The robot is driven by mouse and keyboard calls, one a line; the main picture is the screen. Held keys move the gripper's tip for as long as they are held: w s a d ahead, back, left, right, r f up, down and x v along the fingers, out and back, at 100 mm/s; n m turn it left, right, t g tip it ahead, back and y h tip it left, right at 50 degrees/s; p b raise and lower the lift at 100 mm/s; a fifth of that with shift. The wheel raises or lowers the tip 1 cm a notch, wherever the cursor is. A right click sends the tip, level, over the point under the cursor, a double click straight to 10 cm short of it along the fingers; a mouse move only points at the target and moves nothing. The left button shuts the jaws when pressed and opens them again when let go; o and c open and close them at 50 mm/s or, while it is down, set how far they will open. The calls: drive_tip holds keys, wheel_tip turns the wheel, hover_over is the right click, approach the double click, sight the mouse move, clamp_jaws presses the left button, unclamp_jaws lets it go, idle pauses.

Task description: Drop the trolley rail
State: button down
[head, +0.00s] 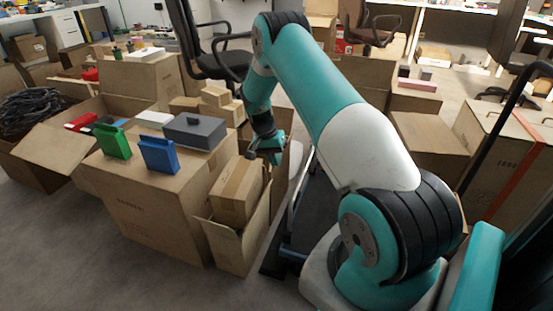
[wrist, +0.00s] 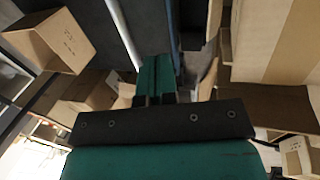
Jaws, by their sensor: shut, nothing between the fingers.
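A dark flat trolley (head: 318,215) lies on the floor below my arm, partly hidden by the arm. A thin pale rail (head: 299,188) runs along its left side. In the wrist view a pale rail (wrist: 122,32) runs up and away, just left of my fingers, beside a dark surface. My gripper (head: 252,156) hangs low beside the open carton, left of the trolley. In the wrist view my gripper's teal fingers (wrist: 156,75) are together with nothing between them. I cannot tell whether they touch the rail.
An open carton (head: 228,246) with a smaller box (head: 238,190) stands close left of my gripper. Behind it a large carton (head: 150,215) bears a green bin (head: 113,141), a blue bin (head: 158,154) and a grey case (head: 194,132). Cartons also stand right. Front-left floor is clear.

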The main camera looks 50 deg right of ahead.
drive_tip(key=s+d+f+b, duration=0.2)
drive_tip(key=s+f, duration=0.3)
drive_tip(key=f, duration=0.1)
drive_tip(key=shift+s+f+b, duration=0.15)
drive_tip(key=shift+f+b, duration=0.05)
drive_tip(key=shift+b, duration=0.1)
drive_tip(key=shift+d, duration=0.15)
